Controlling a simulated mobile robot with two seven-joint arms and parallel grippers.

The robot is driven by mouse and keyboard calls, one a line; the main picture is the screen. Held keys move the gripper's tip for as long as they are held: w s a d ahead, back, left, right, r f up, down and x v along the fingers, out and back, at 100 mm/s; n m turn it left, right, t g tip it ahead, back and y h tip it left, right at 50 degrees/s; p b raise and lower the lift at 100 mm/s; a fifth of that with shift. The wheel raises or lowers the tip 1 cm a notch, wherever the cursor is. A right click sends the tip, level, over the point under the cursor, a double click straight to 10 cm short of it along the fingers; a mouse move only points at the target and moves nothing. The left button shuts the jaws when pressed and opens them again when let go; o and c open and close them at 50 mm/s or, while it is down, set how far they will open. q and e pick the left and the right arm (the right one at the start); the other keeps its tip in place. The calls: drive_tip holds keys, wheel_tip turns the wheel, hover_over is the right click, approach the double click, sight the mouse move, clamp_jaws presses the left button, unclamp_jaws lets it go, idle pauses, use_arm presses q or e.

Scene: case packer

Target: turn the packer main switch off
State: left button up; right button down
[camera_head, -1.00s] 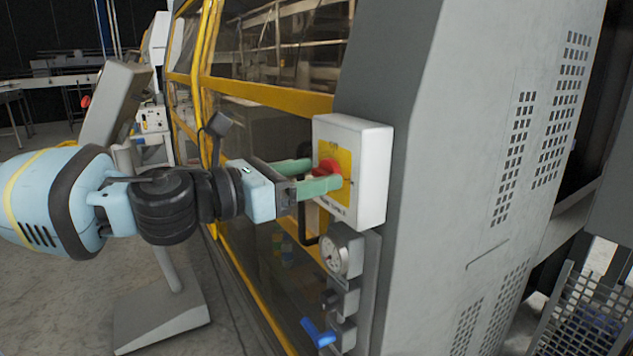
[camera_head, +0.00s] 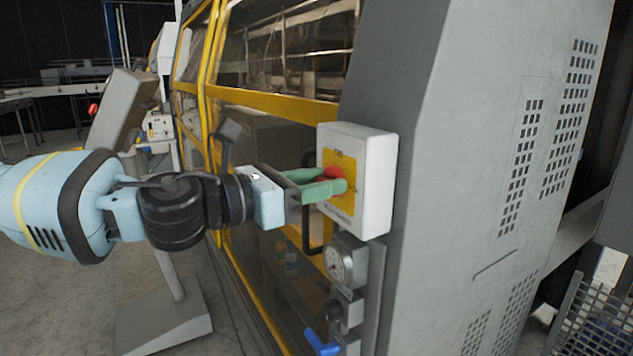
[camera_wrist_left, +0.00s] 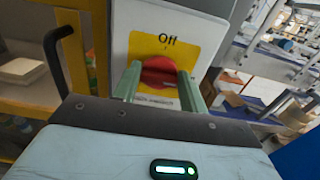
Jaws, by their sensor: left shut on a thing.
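The main switch is a red knob (camera_head: 333,174) on a yellow plate, on the front of a white box (camera_head: 372,185) fixed to the machine's corner. My left gripper (camera_head: 336,182) reaches it from the left, its green fingers shut on the knob, one on each side. In the left wrist view the red knob (camera_wrist_left: 158,72) sits between the two fingers (camera_wrist_left: 158,82), looking roughly crosswise. The word "Off" stands above it on the yellow plate (camera_wrist_left: 178,45). The knob's pointer mark is not clear. My right gripper is not in view.
Below the box are a round gauge (camera_head: 337,264) and a blue handle (camera_head: 321,345). A dark door handle (camera_head: 308,200) stands close behind my left gripper. A yellow-framed guard (camera_head: 270,97) runs away at the left. A grey pedestal (camera_head: 165,320) stands below my left arm.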

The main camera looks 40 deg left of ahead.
use_arm(q)
drive_tip(key=shift+w+a+f+n+b, duration=0.15)
drive_tip(key=shift+n+b, duration=0.2)
drive_tip(key=shift+n, duration=4.1)
drive_tip(key=shift+s+a+f+n+b, duration=0.15)
drive_tip(key=shift+n+b, duration=0.15)
drive_tip(key=shift+n, duration=4.15)
drive_tip(key=shift+w+d, duration=0.1)
drive_tip(key=o, duration=0.9)
drive_tip(key=shift+o, duration=0.2)
